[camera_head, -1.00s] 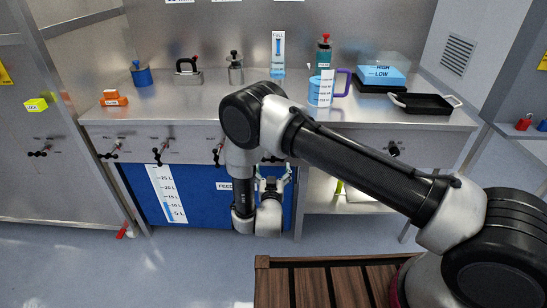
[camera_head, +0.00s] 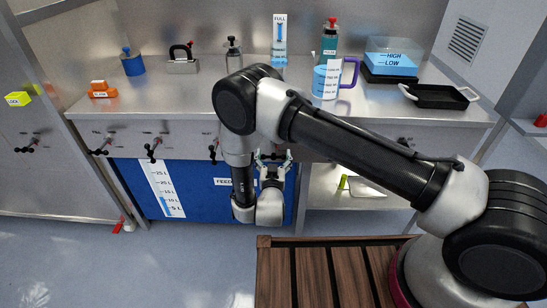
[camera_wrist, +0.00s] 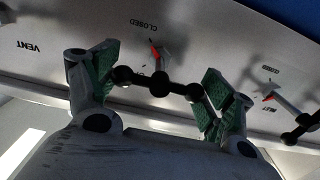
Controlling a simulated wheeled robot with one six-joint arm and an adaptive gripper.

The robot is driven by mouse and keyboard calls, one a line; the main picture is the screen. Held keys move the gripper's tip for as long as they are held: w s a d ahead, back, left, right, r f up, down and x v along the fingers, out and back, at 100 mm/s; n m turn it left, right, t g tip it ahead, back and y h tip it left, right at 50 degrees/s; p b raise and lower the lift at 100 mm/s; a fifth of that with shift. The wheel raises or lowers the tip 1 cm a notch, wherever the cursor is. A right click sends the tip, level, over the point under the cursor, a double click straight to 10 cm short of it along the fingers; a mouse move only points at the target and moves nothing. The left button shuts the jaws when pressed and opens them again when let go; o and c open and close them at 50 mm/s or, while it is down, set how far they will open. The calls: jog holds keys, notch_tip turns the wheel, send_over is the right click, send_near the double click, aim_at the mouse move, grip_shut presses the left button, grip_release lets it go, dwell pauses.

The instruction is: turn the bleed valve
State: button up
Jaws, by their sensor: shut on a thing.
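My gripper (camera_wrist: 160,86) is shut on a black valve handle (camera_wrist: 159,84), a crossbar with round knobs, in the wrist view. One green-padded finger is at each end of the bar. The valve's red pointer (camera_wrist: 154,52) stands just beside the word CLOSED on the steel panel (camera_wrist: 60,75). Another label by the handle is mostly hidden, so I cannot read which valve this is. A VENT label shows to its left, upside down. In the head view my gripper (camera_head: 273,160) is at the bench front, partly hidden behind my arm.
A neighbouring valve (camera_wrist: 293,120) with a red pointer sits at the right of the wrist view. Several similar valves, such as this one (camera_head: 152,148), line the bench front (camera_head: 180,143). A blue tank (camera_head: 205,190) is below. Bottles, a jug (camera_head: 326,80) and trays stand on top.

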jog(key=o, duration=0.6)
jog(key=shift+o, duration=0.2)
jog(key=s, duration=0.7)
jog(key=shift+s+a, duration=0.15)
jog(key=shift+s, duration=0.05)
